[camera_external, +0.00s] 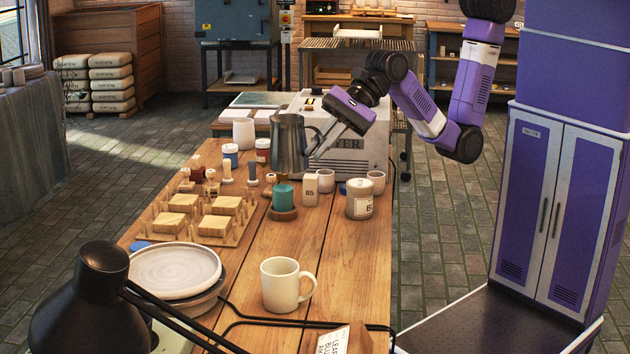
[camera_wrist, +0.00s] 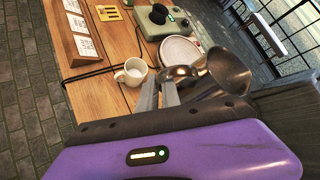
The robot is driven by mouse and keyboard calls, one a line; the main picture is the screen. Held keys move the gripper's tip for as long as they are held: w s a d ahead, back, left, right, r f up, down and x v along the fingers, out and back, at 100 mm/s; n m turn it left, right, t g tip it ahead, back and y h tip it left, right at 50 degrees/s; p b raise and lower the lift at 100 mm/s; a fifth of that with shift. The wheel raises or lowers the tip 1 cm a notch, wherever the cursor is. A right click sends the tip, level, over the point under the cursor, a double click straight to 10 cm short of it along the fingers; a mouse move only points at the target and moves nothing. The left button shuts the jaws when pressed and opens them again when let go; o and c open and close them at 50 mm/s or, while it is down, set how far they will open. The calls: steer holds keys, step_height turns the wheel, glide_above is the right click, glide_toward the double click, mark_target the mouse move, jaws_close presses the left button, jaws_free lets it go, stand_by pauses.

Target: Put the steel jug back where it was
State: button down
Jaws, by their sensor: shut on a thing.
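The steel jug (camera_external: 289,143) is a grey metal pitcher with its handle on the right. My gripper (camera_external: 318,137) is shut on the handle side of the jug, coming from the right. The jug is upright and appears to be held above the table, in front of the grey box. In the wrist view the jug (camera_wrist: 230,72) shows its open mouth at the right, close to the fingers of my gripper (camera_wrist: 160,92). Its base on the table side and the exact finger contact are hard to make out.
Below the jug stand a turquoise piece (camera_external: 284,196), a small B5 box (camera_external: 310,190), white cups (camera_external: 376,182) and a lidded jar (camera_external: 359,199). A wooden stamp rack (camera_external: 214,243), a plate (camera_external: 176,268) and a cream mug (camera_external: 283,290) are nearer. The table's right middle is clear.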

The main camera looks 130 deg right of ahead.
steer(key=s+d, duration=0.3)
steer(key=d, duration=0.2)
step_height(320, 180, down, 24)
steer(key=shift+d+f, duration=0.1)
steer(key=shift+f, duration=0.15)
stand_by(0.6)
steer(key=shift+f, duration=0.1)
steer(key=c, duration=1.6)
jaws_free()
steer(key=shift+o, duration=0.2)
